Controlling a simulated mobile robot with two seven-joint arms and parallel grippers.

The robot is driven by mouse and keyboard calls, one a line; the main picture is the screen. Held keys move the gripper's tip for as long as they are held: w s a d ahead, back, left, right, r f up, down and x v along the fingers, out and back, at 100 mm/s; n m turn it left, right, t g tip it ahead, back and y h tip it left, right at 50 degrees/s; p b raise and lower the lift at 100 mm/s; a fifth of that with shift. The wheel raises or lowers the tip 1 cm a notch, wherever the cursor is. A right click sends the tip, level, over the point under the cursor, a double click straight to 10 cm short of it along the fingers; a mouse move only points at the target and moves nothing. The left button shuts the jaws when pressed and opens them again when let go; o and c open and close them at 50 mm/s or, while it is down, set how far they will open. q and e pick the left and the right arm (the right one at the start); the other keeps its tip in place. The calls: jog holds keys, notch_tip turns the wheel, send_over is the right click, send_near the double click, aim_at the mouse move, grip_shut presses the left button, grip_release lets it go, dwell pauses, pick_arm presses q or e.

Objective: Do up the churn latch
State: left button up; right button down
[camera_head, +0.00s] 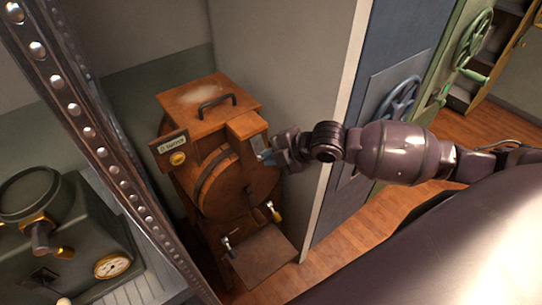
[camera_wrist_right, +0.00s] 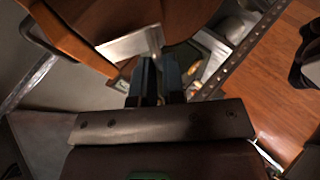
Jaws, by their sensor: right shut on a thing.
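The wooden churn (camera_head: 222,187) stands against the wall in the head view, with a round drum body and a square lid (camera_head: 190,105) with a dark handle on top. A small block with a pale metal plate, which looks like the churn latch (camera_head: 257,143), is at its right upper side. My right gripper (camera_head: 266,157) is at this plate, its fingers close together and shut on the latch. In the right wrist view the fingers (camera_wrist_right: 159,72) meet the end of the pale plate (camera_wrist_right: 130,44); the exact grip is partly hidden. My left gripper is not in view.
A green machine with a gauge (camera_head: 112,266) stands at lower left. Two small taps and a wooden shelf (camera_head: 262,258) are low on the churn. A blue door with a handwheel (camera_head: 398,98) is to the right. Bare floor (camera_head: 345,255) lies below.

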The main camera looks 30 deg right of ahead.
pick_arm(q)
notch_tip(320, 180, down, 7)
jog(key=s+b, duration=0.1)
jog(key=b, duration=0.4)
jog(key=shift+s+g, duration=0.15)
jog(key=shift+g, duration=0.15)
pick_arm(e)
jog(key=shift+w+a+f+n+t+y, duration=0.1)
jog(key=shift+w+f+n+t+y, duration=0.2)
jog(key=shift+f+t, duration=0.45)
jog(key=shift+w+d+f+n+t+y, duration=0.1)
jog(key=shift+w+f+n+t+y, duration=0.25)
jog(key=shift+t, duration=0.7)
jog(key=shift+w+a+f+n+t+y, duration=0.15)
jog(key=shift+f+n+t+y, duration=0.15)
jog(key=shift+f+t, duration=0.5)
jog(key=shift+r, duration=0.15)
jog(key=c, duration=1.3)
grip_release()
jog(key=shift+w, duration=0.1)
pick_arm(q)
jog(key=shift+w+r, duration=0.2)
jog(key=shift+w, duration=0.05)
pick_arm(e)
jog(key=shift+o, duration=0.4)
jog(key=shift+r, duration=0.1)
